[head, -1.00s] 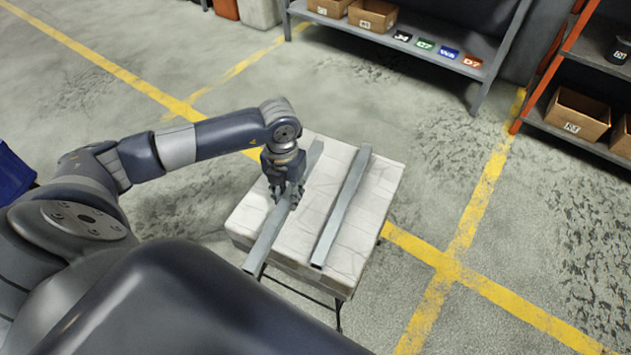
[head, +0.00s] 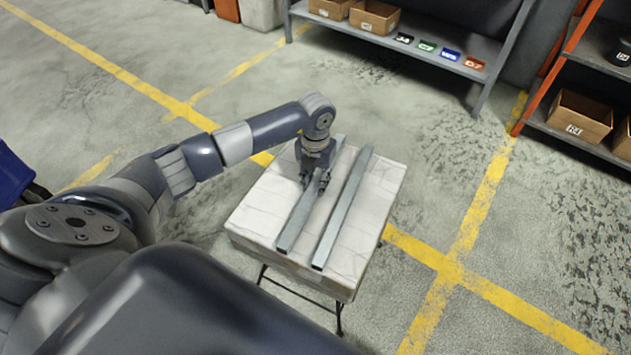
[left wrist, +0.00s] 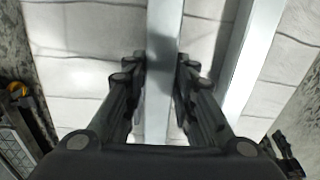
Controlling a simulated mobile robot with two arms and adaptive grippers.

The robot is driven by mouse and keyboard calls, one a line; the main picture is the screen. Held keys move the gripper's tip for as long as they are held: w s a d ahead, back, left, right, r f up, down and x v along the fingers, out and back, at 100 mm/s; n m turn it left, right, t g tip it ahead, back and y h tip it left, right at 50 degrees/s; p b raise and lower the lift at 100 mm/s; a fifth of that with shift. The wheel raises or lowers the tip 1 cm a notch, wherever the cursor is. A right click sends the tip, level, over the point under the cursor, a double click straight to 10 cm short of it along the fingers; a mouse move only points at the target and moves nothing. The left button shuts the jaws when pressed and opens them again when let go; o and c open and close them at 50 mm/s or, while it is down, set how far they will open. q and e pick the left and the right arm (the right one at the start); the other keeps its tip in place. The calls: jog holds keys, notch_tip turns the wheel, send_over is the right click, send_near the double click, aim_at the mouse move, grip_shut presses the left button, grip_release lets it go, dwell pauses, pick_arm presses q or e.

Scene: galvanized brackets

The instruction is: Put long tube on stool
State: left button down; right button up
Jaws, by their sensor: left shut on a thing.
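My left gripper (head: 315,182) is shut on a long grey square metal tube (head: 296,228). The tube lies along the pale stool (head: 262,205), at or just above its top; I cannot tell if there is a small gap. In the left wrist view the tube (left wrist: 163,40) runs between the two fingers of the gripper (left wrist: 161,68). A second, similar tube (head: 342,210) lies on the stool to the right, nearly parallel and apart from it. It also shows in the left wrist view (left wrist: 250,50). My right gripper is not in view.
A grey shelf (head: 455,50) with boxes and coloured labels stands at the back. An orange-framed rack (head: 548,75) with cardboard boxes (head: 577,118) stands at the right. The floor around the stool is clear, with yellow lines (head: 435,310).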

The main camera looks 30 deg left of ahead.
aim_at(316, 183)
pick_arm(q)
jog(key=shift+f, duration=0.1)
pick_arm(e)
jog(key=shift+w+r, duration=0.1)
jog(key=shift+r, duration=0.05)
pick_arm(q)
jog(key=c, duration=1.3)
grip_release()
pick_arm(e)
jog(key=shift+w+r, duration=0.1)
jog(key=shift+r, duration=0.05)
pick_arm(q)
notch_tip(316, 183, up, 12)
jog(key=shift+r+p, duration=0.1)
jog(key=shift+p, duration=0.65)
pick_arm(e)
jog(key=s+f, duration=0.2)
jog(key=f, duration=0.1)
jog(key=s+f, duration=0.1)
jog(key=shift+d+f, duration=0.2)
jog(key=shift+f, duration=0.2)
